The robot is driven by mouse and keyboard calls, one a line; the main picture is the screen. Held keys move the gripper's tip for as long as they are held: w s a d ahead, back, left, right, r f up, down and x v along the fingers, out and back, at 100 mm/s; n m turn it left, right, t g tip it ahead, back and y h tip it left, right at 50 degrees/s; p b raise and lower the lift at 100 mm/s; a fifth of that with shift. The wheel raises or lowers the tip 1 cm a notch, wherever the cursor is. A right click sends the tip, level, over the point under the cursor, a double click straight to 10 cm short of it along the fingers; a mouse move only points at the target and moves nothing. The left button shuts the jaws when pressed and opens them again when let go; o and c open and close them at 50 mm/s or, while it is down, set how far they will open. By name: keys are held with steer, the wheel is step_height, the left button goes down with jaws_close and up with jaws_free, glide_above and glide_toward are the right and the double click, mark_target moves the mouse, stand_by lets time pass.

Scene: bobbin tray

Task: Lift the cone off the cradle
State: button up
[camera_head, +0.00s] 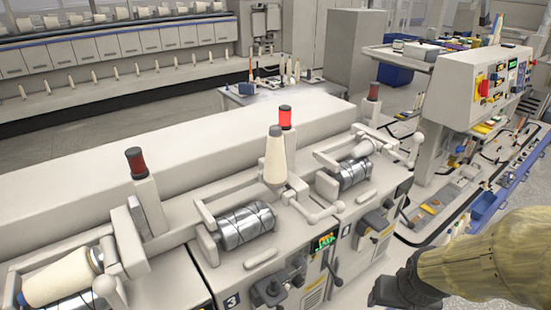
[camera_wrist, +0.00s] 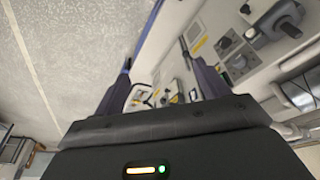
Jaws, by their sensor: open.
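Several cream yarn cones are on the winding machine in the head view. Another cone (camera_head: 275,160) stands upright with a grey tip behind the middle drum. The middle cradle (camera_head: 207,218) shows a bare, shiny grooved drum (camera_head: 245,226). I cannot tell which cone is meant. My gripper (camera_head: 390,290) is at the lower right, in front of the machine and apart from the cones. In the wrist view my gripper (camera_wrist: 156,55) is open and empty between its dark fingers.
A red lamp (camera_head: 286,117) glows behind the upright cone; a darker lamp (camera_head: 136,163) stands at the left. A right-hand cradle (camera_head: 327,186) has another grooved drum (camera_head: 355,175). A control box (camera_head: 487,88) stands at the right. Floor (camera_wrist: 60,60) shows in the wrist view.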

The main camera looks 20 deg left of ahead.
steer(key=w+a+r+n+t+y+p, duration=0.2)
steer(key=w+a+r+t, duration=0.15)
steer(key=w+a, duration=0.3)
steer(key=w+a+r+n+t+y+p, duration=0.1)
steer(key=w+a+r+t, duration=0.25)
steer(key=w+a, duration=0.3)
steer(key=a+r+n+t+y+p, duration=0.1)
steer(key=a+r+t+y, duration=0.1)
steer(key=a, duration=0.4)
steer(key=a+r+n+t+y+p, duration=0.1)
steer(key=a+r+t+y, duration=0.2)
steer(key=a+r, duration=0.3)
steer(key=shift+w+a+r+t, duration=0.25)
steer(key=shift+w+a+t, duration=0.15)
steer(key=shift+a, duration=0.15)
steer(key=shift+p, duration=0.3)
